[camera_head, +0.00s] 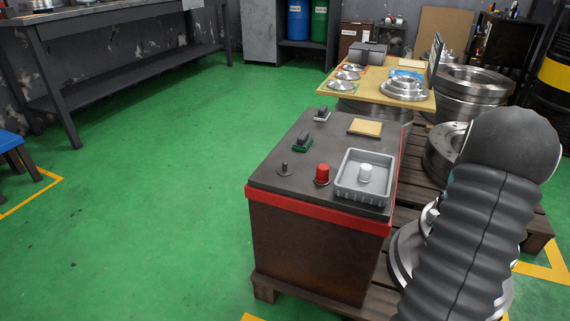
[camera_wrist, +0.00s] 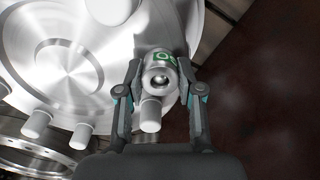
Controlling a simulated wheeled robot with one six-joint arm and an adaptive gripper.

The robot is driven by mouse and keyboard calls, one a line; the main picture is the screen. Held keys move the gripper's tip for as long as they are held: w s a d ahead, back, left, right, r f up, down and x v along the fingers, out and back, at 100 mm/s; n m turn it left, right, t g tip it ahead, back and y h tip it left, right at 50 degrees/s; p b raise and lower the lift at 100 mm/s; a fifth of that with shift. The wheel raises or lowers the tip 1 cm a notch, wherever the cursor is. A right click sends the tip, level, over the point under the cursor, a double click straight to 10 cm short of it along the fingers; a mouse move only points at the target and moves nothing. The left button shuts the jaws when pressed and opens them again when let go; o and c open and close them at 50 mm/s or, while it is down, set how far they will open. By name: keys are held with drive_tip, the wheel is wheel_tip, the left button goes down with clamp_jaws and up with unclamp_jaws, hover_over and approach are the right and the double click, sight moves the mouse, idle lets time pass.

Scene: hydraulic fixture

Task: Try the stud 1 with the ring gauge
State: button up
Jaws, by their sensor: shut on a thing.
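In the wrist view my gripper (camera_wrist: 160,97) is shut on a small silver ring gauge (camera_wrist: 157,62) with a green mark. The gauge's dark round bore faces the camera. Behind it is a large shiny round flange (camera_wrist: 70,60) with several pale studs. One stud (camera_wrist: 151,115) shows just below the gauge, between the fingers; I cannot tell whether it touches the gauge. Other studs (camera_wrist: 37,124) stand at the lower left. No stud number is readable. In the head view my arm hides the gripper and gauge, and the flange (camera_head: 404,256) shows partly at its left.
Left of my arm stands a cabinet (camera_head: 315,243) on a pallet (camera_head: 265,289). On its top are a grey tray (camera_head: 343,190) with a white piece, a red-capped item (camera_head: 322,174) and smaller items. A wooden-topped table (camera_head: 376,94) with metal discs is behind. The green floor at left is open.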

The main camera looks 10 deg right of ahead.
drive_tip(key=o, duration=1.2)
drive_tip(key=shift+r, duration=0.15)
